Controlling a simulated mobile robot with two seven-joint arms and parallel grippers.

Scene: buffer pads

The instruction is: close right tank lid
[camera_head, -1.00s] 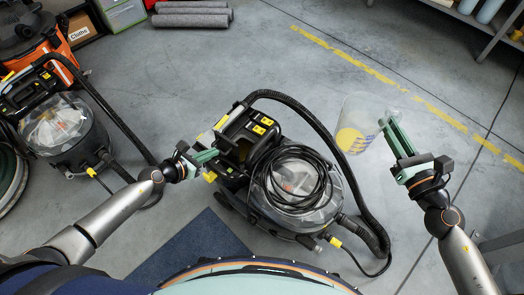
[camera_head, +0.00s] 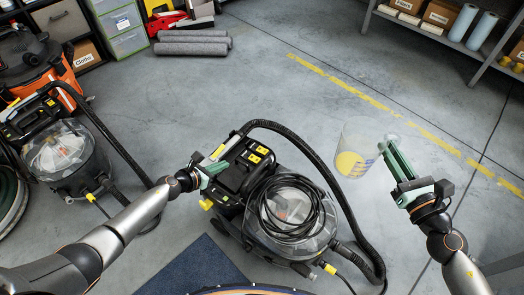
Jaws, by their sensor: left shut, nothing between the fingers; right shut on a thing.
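The machine (camera_head: 285,215) stands in the middle, with a black top section, yellow labels and a clear dome under a coiled black cable. A black lid (camera_head: 237,178) on its left part looks lowered and flat; I cannot tell for certain whether it is fully shut. My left gripper (camera_head: 215,171) is shut and empty, with its green fingers at the lid's left edge. My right gripper (camera_head: 390,148) is shut on the rim of a clear bucket (camera_head: 356,150) with a yellow print, to the right of the machine.
A second similar machine (camera_head: 62,150) stands at the left. Grey rolls (camera_head: 190,42) lie at the back, beside drawers (camera_head: 120,28). A shelf (camera_head: 440,32) with boxes and blue rolls is at the top right. A blue mat (camera_head: 195,270) lies in front. The floor behind the machine is clear.

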